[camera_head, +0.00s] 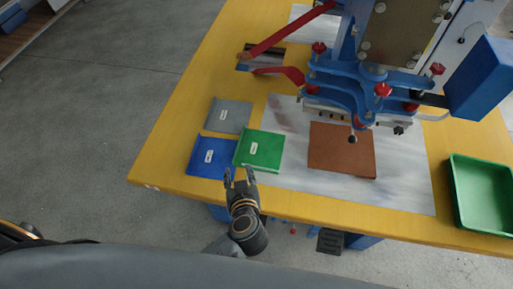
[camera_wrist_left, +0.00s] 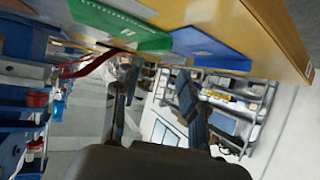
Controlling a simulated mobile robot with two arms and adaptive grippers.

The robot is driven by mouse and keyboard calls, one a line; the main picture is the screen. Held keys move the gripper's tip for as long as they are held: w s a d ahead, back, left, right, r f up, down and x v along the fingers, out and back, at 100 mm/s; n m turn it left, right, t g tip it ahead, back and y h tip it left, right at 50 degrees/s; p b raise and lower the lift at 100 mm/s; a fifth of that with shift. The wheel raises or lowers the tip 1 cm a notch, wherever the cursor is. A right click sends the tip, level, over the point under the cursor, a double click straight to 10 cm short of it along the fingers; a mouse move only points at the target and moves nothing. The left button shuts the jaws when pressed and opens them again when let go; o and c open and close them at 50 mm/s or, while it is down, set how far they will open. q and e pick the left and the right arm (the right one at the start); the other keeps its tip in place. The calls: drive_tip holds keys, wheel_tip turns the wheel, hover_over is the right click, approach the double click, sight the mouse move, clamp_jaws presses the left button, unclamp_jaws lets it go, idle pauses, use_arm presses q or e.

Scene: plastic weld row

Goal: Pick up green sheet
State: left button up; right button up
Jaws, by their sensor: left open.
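The green sheet (camera_head: 264,147) lies flat on the yellow table, with a small white label on it. It also shows in the left wrist view (camera_wrist_left: 121,27), at the top. The blue sheet (camera_head: 205,161) lies just left of it and the grey sheet (camera_head: 229,115) lies behind. My left gripper (camera_head: 240,175) is open and empty at the table's front edge, just in front of the green sheet's near left corner. In the left wrist view its two fingers (camera_wrist_left: 160,105) stand apart with nothing between them. My right gripper is not in view.
The yellow table (camera_head: 160,160) has a bare strip on the left. A blue welding machine (camera_head: 370,85) with red knobs stands over a brown plate (camera_head: 341,150). A green tray (camera_head: 482,193) sits at the right.

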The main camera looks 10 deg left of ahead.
use_arm(q)
approach(236, 150)
drive_tip(key=shift+w+a+f, duration=0.3)
drive_tip(key=shift+w+f, duration=0.25)
drive_tip(key=shift+f, duration=0.05)
drive_tip(key=shift+w+a+f, duration=0.35)
drive_tip(key=shift+w+f, duration=0.2)
drive_tip(key=shift+w+r+x, duration=0.1)
drive_tip(key=shift+r+x, duration=0.05)
drive_tip(key=shift+x, duration=1.2)
drive_tip(key=shift+w+r+x, duration=0.15)
drive_tip(key=shift+r+x, duration=0.05)
drive_tip(key=shift+x, duration=1.15)
drive_tip(key=shift+d, duration=0.1)
drive_tip(key=shift+c, duration=0.5)
clamp_jaws()
